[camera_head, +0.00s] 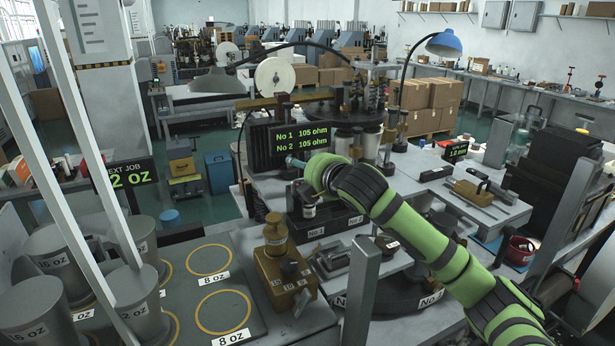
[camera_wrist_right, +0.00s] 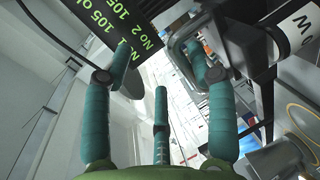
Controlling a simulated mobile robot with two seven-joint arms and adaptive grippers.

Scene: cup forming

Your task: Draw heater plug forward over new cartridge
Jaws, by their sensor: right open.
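My right gripper (camera_head: 296,163) reaches in from the right, in front of the dark ohm display (camera_head: 300,140). In the right wrist view its teal fingers (camera_wrist_right: 160,68) are spread, with nothing clearly held. A dark grey loop-shaped handle (camera_wrist_right: 178,38) on a black body (camera_wrist_right: 247,45) shows beside the right-hand finger; I cannot tell whether they touch, or whether this is the heater plug. In the head view, a small dark part with a pale label (camera_head: 309,210) stands below the gripper on a black base (camera_head: 335,223). I cannot clearly identify the cartridge. My left gripper is out of view.
Metal cups (camera_head: 135,305) and a mat with yellow rings (camera_head: 222,312) lie at the front left. A brown block with a knob (camera_head: 283,268) stands near the front middle. A blue-shaded lamp (camera_head: 444,44) arches above the back. Tools (camera_head: 475,190) lie on the right bench.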

